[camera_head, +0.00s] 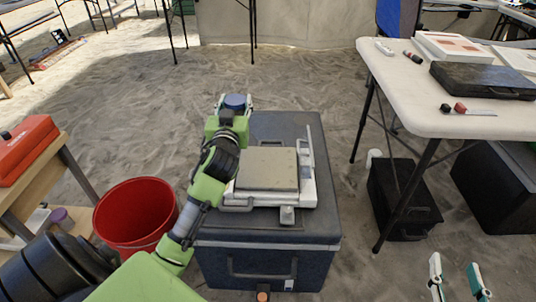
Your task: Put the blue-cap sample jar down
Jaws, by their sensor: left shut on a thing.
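The blue-cap sample jar (235,100) is at the far left corner of the dark cooler box's lid. Only its blue cap shows clearly; its body is hidden by my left gripper (235,103). The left gripper is shut on the jar, with one finger on each side of the cap. I cannot tell whether the jar touches the lid. My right gripper (459,280) is at the lower right, its two fingers apart, open and empty over the sand.
The cooler box (270,258) carries a white scale-like device (304,190) with a flat tan plate. A red bucket (135,247) stands left of it. A white table (400,90) with a black case (483,79) is at right. A red toolbox (24,148) sits at left.

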